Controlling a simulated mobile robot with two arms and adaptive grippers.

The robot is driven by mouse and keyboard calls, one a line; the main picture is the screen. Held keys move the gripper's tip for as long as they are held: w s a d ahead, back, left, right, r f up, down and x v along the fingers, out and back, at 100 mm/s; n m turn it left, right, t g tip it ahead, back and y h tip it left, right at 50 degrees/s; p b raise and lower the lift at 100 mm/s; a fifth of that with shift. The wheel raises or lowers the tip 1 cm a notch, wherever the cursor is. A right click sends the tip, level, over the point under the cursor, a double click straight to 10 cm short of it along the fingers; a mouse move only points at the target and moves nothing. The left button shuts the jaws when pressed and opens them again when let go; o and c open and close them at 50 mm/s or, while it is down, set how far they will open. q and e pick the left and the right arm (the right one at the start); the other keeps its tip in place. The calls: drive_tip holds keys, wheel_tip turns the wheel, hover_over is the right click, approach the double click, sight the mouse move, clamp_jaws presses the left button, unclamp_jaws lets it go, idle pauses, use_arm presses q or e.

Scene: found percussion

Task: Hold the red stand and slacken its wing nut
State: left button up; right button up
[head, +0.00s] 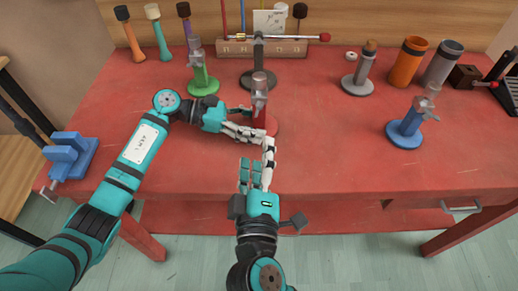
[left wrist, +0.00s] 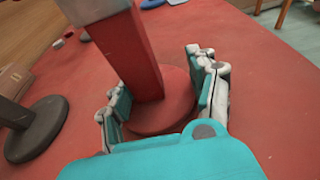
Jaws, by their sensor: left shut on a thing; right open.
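The red stand (head: 260,115) stands upright near the middle of the table, with a round red base and a square post. Its grey metal head (head: 260,83) is on top; the wing nut is too small to make out clearly. My left gripper (head: 256,133) is shut on the red stand low down, coming from the left. My right gripper (head: 257,160) is open and empty, in front of the stand and below the left fingertips.
A green stand (head: 200,78) is left of the red one, a dark stand (head: 258,60) behind it. A blue stand (head: 407,126) and orange cup (head: 407,63) are on the right. A blue vise (head: 70,156) sits at the left edge. The front right table (head: 340,155) is clear.

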use_arm(q)
drive_tip(key=shift+f, duration=0.1)
drive_tip(key=o, duration=0.9)
drive_tip(key=shift+o, duration=0.2)
drive_tip(key=shift+a, duration=0.15)
